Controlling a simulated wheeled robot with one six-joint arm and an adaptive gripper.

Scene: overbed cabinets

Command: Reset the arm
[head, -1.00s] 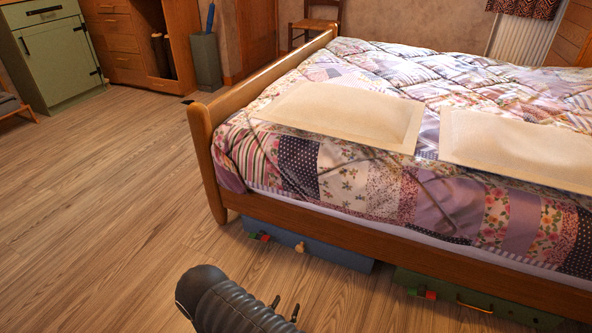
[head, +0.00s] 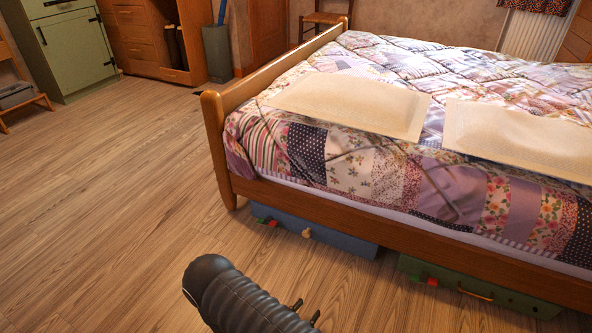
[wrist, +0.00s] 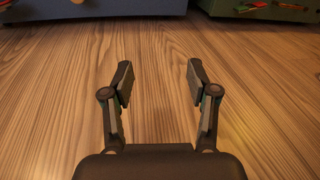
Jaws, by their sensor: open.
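My gripper (wrist: 156,84) is open and empty in the wrist view, its two fingers spread above the bare wooden floor. In the head view, my dark ribbed arm reaches up from the bottom edge, and the gripper's fingertips (head: 305,312) show small beside it, over the floor in front of the bed. Nothing touches the fingers. The wrist view faces the lower fronts of a blue underbed drawer (wrist: 90,8) and a green one (wrist: 265,9), both beyond the fingertips.
A wooden bed (head: 215,150) with a patchwork quilt (head: 350,170) and two cream pillows fills the right. Under it are the blue drawer (head: 335,237) and green drawer (head: 500,298). Open floor (head: 110,190) lies to the left. A green cabinet (head: 75,55) stands at the back left.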

